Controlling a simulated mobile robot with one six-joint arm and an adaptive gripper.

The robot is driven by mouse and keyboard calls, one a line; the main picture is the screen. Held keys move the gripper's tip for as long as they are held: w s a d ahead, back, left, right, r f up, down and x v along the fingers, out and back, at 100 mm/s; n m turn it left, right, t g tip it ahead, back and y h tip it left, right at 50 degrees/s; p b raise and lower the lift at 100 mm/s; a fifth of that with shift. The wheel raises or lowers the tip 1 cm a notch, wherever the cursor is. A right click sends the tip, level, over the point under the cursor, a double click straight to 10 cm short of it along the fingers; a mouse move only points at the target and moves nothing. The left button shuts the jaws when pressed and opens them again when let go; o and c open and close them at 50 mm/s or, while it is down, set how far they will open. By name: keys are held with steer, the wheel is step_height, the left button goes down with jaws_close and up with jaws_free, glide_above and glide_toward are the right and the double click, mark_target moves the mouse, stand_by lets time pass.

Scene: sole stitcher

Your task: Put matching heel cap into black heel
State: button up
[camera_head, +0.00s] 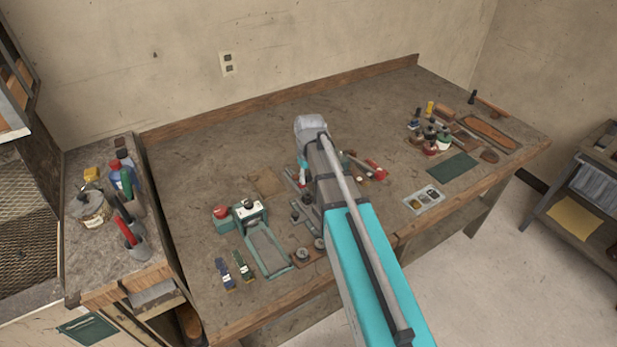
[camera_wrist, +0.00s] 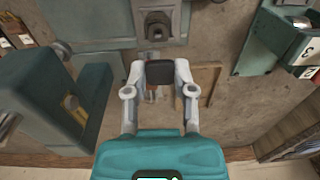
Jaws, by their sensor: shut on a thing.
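In the wrist view my gripper (camera_wrist: 159,74) is shut on a dark, flat, rounded-square piece, which looks like a heel cap (camera_wrist: 160,70). The piece is held between the two fingertips, above a brown board that is blurred below. Just beyond it, at the top of the wrist view, is a grey fixture with a round dark part (camera_wrist: 157,28); I cannot tell if this is the black heel. In the head view my own arm covers the middle of the bench and hides the gripper and the held piece.
The workbench (camera_head: 190,190) holds a green-framed device (camera_head: 267,250) left of my arm. A grey tray with small parts (camera_head: 424,200) lies near the right front edge. Jars (camera_head: 431,148) and a green mat (camera_head: 453,168) are at the right. The back left of the bench is clear.

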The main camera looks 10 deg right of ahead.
mark_target(308, 197)
steer(key=shift+f, duration=0.15)
steer(key=shift+f+b, duration=2.2)
steer(key=shift+b, duration=0.1)
steer(key=shift+f+b, duration=0.85)
stand_by(2.5)
stand_by(0.4)
steer(key=o, duration=0.8)
steer(key=o, duration=0.3)
